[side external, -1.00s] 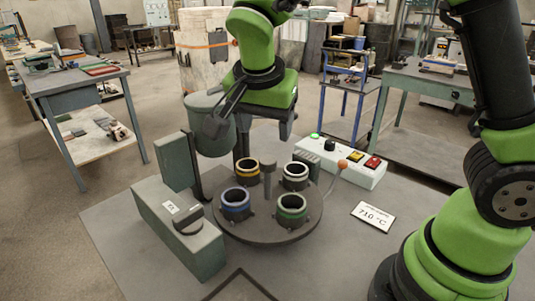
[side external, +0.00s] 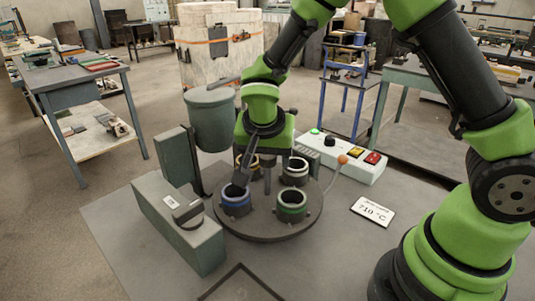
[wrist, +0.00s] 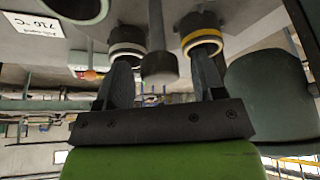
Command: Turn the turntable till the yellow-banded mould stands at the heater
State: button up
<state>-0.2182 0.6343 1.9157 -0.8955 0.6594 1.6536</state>
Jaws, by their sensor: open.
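The round dark turntable (side external: 268,231) carries several moulds around a central post (wrist: 157,45). The yellow-banded mould (wrist: 202,40) is at its back left in the side view, partly hidden by my gripper. The white-banded mould (side external: 296,171) is back right, the blue-banded one (side external: 236,201) front left, the green-banded one (side external: 292,206) front right. My gripper (wrist: 160,80) is open and low over the table's back half. In the wrist view its fingers lie either side of the post, near the yellow- and white-banded moulds. I cannot tell whether they touch anything.
A teal pot (side external: 208,122) stands behind left of the turntable, beside a grey-green box (side external: 178,232). A control box (side external: 345,160) with coloured buttons is at the back right. A "710 °C" card (side external: 372,211) lies right. The bench front is mostly clear.

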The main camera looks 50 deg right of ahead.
grip_shut()
jog(key=shift+m, duration=0.4)
jog(key=shift+m+g, duration=0.7)
jog(key=shift+m, duration=0.7)
jog(key=shift+w+m+g+h, duration=0.15)
jog(key=shift+m+g, duration=0.3)
jog(key=shift+m, duration=0.65)
jog(key=shift+m+g+h, duration=0.15)
jog(key=shift+m+g, duration=0.3)
jog(key=shift+m, duration=0.65)
jog(key=shift+m+g, duration=0.7)
jog(key=shift+m, duration=1.2)
jog(key=shift+r+m+g+y, duration=0.1)
jog(key=shift+m+g+y, duration=0.35)
jog(key=shift+m, duration=1.45)
